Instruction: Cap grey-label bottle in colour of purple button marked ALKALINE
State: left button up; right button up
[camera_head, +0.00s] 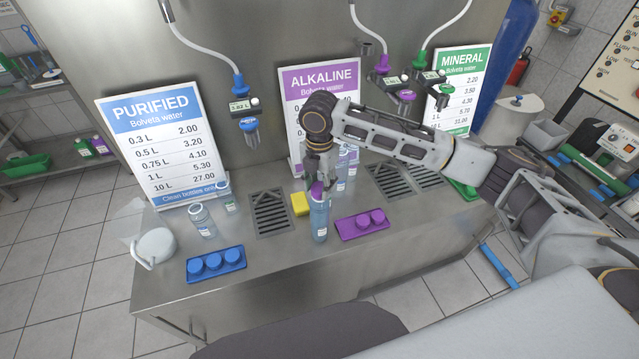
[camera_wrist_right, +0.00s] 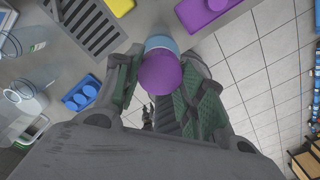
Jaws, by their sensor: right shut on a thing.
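My right gripper (camera_head: 318,172) is shut on a purple cap (camera_head: 317,189) and points down over the counter's front part. A translucent blue bottle (camera_head: 320,218) stands upright directly below, with a small pale label low on its side. The cap is at the bottle's mouth; whether it is seated or just above, I cannot tell. In the right wrist view the cap (camera_wrist_right: 160,73) lies between the fingers and covers most of the bottle (camera_wrist_right: 161,43). The ALKALINE sign (camera_head: 318,82) stands behind, partly hidden by my right arm. My left gripper is not in view.
A purple cap tray (camera_head: 343,232) lies just right of the bottle, a yellow sponge (camera_head: 299,204) to its left. A blue cap tray (camera_head: 215,275) lies front left. Other bottles (camera_head: 201,220) stand at left and behind my gripper. A drain grate (camera_head: 270,212) is left.

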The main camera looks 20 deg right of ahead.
jog(key=shift+s+f, duration=0.15)
jog(key=shift+f, duration=0.4)
dwell(0.9)
dwell(0.5)
jog(key=o, duration=1.1)
jog(key=shift+r, duration=0.1)
jog(key=shift+o, duration=0.2)
jog(key=o, duration=0.5)
jog(key=shift+r, duration=0.1)
jog(key=shift+r, duration=0.1)
jog(key=shift+r, duration=2.95)
